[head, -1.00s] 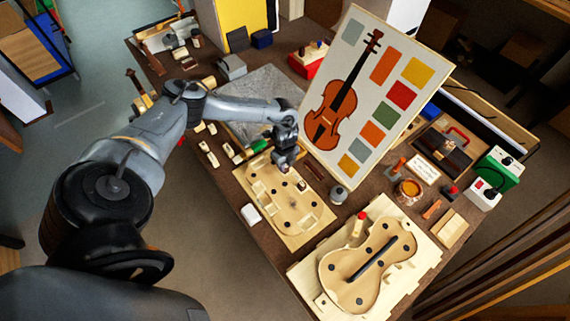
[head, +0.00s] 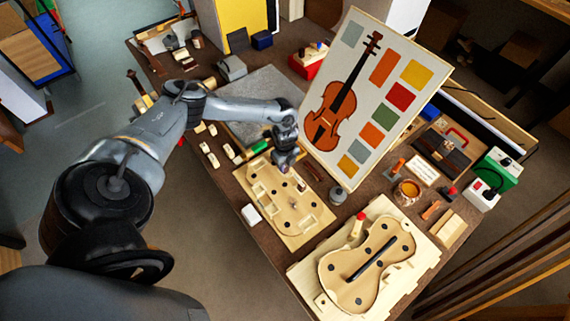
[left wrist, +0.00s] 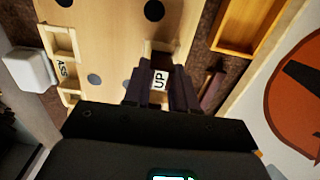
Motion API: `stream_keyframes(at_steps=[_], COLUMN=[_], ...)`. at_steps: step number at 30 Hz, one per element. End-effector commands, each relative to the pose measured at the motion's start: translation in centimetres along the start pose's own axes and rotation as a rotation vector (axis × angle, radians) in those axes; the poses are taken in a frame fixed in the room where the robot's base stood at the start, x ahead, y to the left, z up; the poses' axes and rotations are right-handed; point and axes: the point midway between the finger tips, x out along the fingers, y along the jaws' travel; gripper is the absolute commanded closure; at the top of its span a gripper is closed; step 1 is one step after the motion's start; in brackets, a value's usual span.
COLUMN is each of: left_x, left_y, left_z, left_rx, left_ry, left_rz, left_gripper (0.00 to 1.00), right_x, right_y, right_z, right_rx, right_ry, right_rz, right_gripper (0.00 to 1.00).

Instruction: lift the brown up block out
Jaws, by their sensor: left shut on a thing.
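The pale wooden mould (head: 270,222) lies on the bench, with dark round holes and pockets along its edges. My left gripper (head: 286,165) is at the mould's far end, pointing down. In the left wrist view, its dark fingers (left wrist: 160,92) are shut on the brown up block (left wrist: 160,60), which has a white "UP" tag between the fingers. The block is at the mould's end pocket; I cannot tell whether it is clear of it. In the head view, my gripper hides the block. My right gripper is not in view.
The violin poster board (head: 395,90) stands close to the right of my gripper. A second board with a violin body (head: 340,270) lies nearer right. A white block (head: 251,215) sits left of the mould. A grey jar (head: 337,195) stands to its right.

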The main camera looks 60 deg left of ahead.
Motion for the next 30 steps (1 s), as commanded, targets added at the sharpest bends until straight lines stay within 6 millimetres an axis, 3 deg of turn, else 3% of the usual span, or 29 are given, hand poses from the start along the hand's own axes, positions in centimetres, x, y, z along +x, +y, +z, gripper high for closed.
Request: stream_keyframes(at_steps=[30], left_x=[-4.2], left_y=[0.0], left_z=[0.0], left_rx=[0.000], left_ry=[0.000], left_rz=[0.000], left_gripper=[0.98], right_x=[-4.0], right_y=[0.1], right_z=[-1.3], right_rx=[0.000], right_ry=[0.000], right_rz=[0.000], right_gripper=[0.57])
